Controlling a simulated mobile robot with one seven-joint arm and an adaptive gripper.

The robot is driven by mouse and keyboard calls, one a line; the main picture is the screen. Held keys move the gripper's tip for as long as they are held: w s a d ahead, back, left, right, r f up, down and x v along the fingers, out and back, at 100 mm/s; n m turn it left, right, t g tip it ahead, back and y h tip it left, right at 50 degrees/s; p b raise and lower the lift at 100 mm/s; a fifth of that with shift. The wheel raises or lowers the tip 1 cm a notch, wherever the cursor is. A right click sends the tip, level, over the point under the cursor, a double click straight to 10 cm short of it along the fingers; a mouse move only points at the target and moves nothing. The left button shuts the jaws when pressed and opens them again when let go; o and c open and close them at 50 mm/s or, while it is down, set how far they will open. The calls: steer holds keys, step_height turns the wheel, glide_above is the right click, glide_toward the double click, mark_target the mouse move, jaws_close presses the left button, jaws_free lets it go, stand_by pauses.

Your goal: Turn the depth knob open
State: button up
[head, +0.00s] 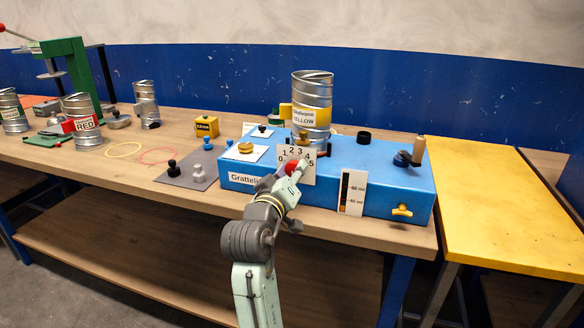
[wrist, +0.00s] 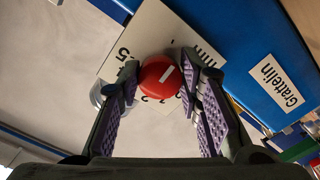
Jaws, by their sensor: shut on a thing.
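The depth knob is a round red knob (head: 291,169) on the front of the blue machine (head: 385,180), before a white dial plate (head: 309,177) numbered 0 to 5. In the wrist view the red knob (wrist: 160,76) carries a short white line, with the dial plate (wrist: 146,38) behind it. My gripper (head: 293,173) reaches it from the front. In the wrist view my gripper (wrist: 159,74) has one purple-padded finger on each side of the knob and is shut on it. My arm's end hides part of the dial and knob in the head view. I cannot tell which number the line points to.
A can with a yellow label (head: 311,98) stands on the machine. A crank with a wooden handle (head: 418,150) and a yellow wing knob (head: 402,211) are to the right. A small gauge plate (head: 352,193) stands close right of my gripper. A yellow table (head: 500,220) adjoins.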

steer(key=shift+n, duration=0.5)
steer(key=o, duration=1.2)
steer(key=shift+c, duration=0.2)
steer(key=v, duration=1.2)
